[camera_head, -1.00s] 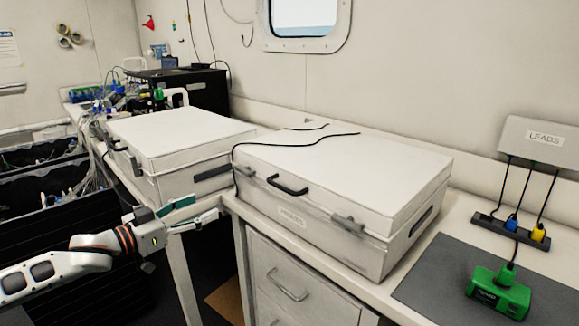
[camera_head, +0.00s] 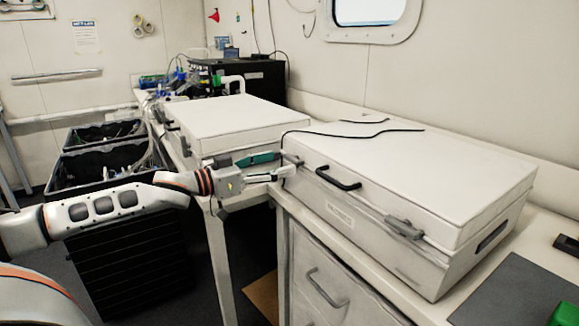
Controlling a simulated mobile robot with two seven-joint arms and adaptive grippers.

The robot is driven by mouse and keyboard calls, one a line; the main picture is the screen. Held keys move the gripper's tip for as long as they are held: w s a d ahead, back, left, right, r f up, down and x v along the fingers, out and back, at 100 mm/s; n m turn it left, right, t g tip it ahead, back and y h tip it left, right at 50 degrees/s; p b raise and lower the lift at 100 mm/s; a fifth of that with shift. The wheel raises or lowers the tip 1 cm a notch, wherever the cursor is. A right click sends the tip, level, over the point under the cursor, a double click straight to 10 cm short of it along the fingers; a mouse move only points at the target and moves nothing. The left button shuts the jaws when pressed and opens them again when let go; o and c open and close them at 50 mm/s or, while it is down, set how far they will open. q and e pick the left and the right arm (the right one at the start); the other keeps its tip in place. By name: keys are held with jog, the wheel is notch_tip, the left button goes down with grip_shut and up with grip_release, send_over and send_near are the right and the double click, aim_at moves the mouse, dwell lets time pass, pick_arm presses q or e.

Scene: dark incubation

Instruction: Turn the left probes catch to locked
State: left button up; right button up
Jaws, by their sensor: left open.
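The probes case (camera_head: 420,172) is a closed white box on the bench, with its label (camera_head: 339,215) on the front and a black handle (camera_head: 338,178) above it. Its left catch (camera_head: 292,160) is a small grey part at the left end of the front and is partly hidden by my fingertips. Its right catch (camera_head: 403,228) is grey and lies along the lid seam. My left gripper (camera_head: 277,166) is open at the left catch, one finger above the other in the picture. I cannot tell whether the fingers touch the catch. My right gripper is not in view.
A second white case (camera_head: 222,120) stands left of the probes case, with a narrow gap between. A black cable (camera_head: 350,131) lies across the probes lid. Black crates (camera_head: 100,160) stand at the left. A dark mat (camera_head: 515,295) lies at the right.

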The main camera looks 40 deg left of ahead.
aim_at(290, 160)
pick_arm(q)
jog(key=shift+b+x, duration=1.6)
jog(key=shift+x, duration=0.15)
jog(key=c, duration=1.1)
